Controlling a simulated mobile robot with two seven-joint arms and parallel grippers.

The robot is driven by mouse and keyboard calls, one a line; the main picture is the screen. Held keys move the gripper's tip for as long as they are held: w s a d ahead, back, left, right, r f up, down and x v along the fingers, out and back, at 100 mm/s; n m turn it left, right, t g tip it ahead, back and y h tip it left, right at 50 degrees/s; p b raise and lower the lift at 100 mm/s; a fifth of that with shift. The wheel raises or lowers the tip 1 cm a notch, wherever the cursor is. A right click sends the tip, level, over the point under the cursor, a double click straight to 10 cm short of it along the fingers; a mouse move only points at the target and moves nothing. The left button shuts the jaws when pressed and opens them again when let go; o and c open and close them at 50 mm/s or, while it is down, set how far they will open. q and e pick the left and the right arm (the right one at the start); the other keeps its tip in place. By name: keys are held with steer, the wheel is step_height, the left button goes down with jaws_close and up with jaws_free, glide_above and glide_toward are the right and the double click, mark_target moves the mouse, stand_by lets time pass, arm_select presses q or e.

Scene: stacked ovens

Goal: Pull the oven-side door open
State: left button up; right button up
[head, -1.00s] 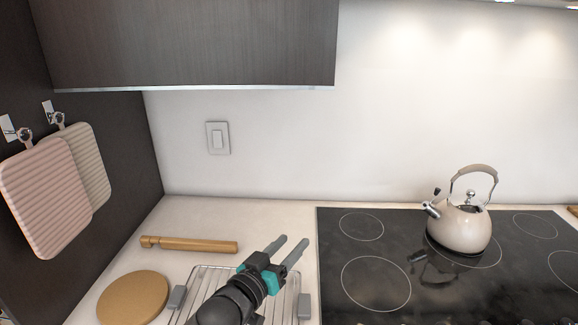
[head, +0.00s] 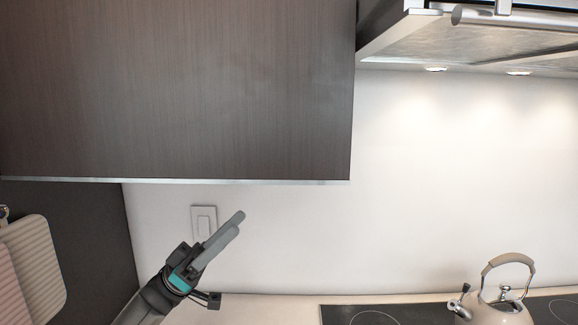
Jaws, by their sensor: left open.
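A dark wood wall cabinet (head: 180,90) with a pale metal strip (head: 180,181) along its lower edge fills the upper left of the head view. Its flat front looks shut, and I see no handle on it. My left gripper (head: 238,222) is below the cabinet's lower edge, near its right part, with its fingers pointing up and right. It is open, with nothing between the fingers. It appears apart from the cabinet, though depth is hard to judge. My right gripper is not in view.
A range hood (head: 470,45) with a metal bar (head: 520,20) is at the upper right. A kettle (head: 498,311) stands on the black cooktop (head: 400,314). A light switch (head: 203,221) is behind my gripper. Ribbed boards (head: 35,268) hang at the left.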

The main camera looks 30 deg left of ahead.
mark_target(280, 183)
arm_select(q)
steer(key=x, duration=0.2)
steer(key=p+x, duration=0.1)
steer(key=x, duration=0.1)
steer(key=p+x, duration=0.1)
steer(key=x, duration=0.1)
steer(key=shift+s+r, duration=0.2)
steer(key=shift+s, duration=0.15)
steer(key=p+x, duration=0.2)
steer(key=x, duration=0.5)
steer(key=shift+w+d+r, duration=0.2)
steer(key=shift+d+r, duration=0.05)
steer(key=shift+d, duration=0.05)
steer(key=shift+w+d+r+p, duration=0.25)
steer(key=shift+d+r+p, duration=0.15)
steer(key=shift+d, duration=0.1)
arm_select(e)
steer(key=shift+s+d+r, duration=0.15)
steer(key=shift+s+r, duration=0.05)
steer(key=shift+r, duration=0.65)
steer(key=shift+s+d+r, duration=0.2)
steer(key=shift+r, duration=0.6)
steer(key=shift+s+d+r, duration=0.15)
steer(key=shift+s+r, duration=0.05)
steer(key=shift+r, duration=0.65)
arm_select(q)
steer(key=shift+c, duration=0.2)
jaws_close()
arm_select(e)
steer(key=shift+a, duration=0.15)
